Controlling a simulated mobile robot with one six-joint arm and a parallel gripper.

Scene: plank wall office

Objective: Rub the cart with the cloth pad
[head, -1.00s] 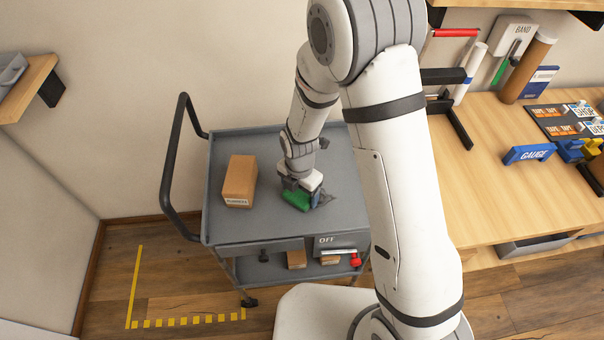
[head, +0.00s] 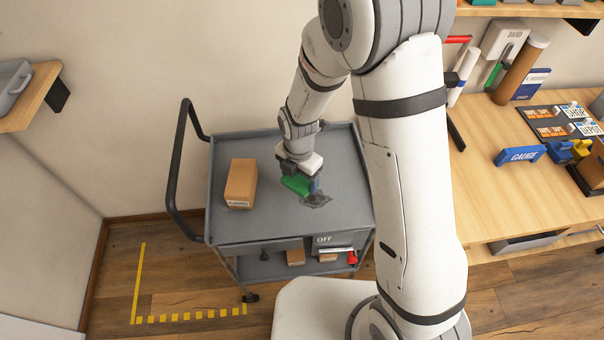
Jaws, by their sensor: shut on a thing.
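The grey cart (head: 235,219) stands against the wall left of the desk, its black handle on the left side. My gripper (head: 299,180) is over the middle of the cart's top, shut on the green cloth pad (head: 295,186). The pad is at or just above the surface; I cannot tell if it touches. A dark smudge (head: 316,201) shows on the cart top, just right of and nearer than the pad. The gripper's fingers are mostly hidden by the wrist and the pad.
A cardboard box (head: 241,183) stands on the cart top left of my gripper. The cart's lower shelf holds small boxes (head: 296,257). Yellow tape (head: 138,285) marks floor at left.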

